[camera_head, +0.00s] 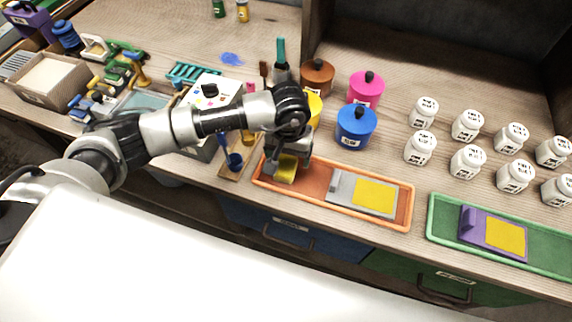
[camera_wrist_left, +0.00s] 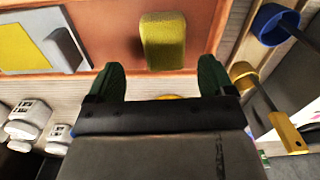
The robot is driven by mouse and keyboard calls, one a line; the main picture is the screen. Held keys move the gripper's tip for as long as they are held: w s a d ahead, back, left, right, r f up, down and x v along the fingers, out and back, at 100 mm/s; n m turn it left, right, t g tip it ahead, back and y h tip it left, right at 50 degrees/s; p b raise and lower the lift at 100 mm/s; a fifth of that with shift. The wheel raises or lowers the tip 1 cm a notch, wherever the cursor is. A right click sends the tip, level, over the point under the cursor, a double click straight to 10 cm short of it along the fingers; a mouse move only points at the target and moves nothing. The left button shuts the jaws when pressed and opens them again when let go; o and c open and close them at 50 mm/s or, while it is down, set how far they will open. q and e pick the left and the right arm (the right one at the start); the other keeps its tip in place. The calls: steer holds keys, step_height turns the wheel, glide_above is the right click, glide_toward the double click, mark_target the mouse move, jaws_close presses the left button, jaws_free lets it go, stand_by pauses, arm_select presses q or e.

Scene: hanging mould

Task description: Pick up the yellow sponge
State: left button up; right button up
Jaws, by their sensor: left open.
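The yellow sponge (camera_head: 286,168) lies at the left end of the orange tray (camera_head: 330,201), partly covered by my gripper in the head view. In the left wrist view the sponge (camera_wrist_left: 163,42) is a rounded yellow block on the orange surface. My left gripper (camera_head: 287,160) is over that end of the tray. In the left wrist view its two dark green fingers (camera_wrist_left: 160,75) are apart and empty, with the sponge ahead of the gap between them, not gripped. My right gripper does not show.
A grey float with a yellow pad (camera_head: 374,194) lies in the same tray. A green tray (camera_head: 550,251) with a purple float (camera_head: 475,222) is to the right. Blue (camera_head: 356,127), pink (camera_head: 366,89) and brown (camera_head: 317,76) pots stand behind. Several white jars (camera_head: 468,161) stand at right.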

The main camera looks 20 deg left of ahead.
mark_target(286, 165)
arm_select(q)
steer(key=f, duration=0.1)
steer(key=f+p, duration=0.1)
steer(key=f, duration=0.2)
steer(key=shift+s+a+f+p, duration=0.25)
steer(key=shift+a+p, duration=0.05)
steer(key=shift+p, duration=0.05)
steer(key=shift+w+f, duration=0.1)
steer(key=shift+f, duration=0.2)
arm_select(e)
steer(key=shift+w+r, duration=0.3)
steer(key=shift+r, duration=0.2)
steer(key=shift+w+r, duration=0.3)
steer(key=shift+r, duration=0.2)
arm_select(q)
steer(key=shift+c, duration=0.5)
steer(key=c, duration=0.9)
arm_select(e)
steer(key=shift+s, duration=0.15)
arm_select(q)
steer(key=shift+r, duration=0.1)
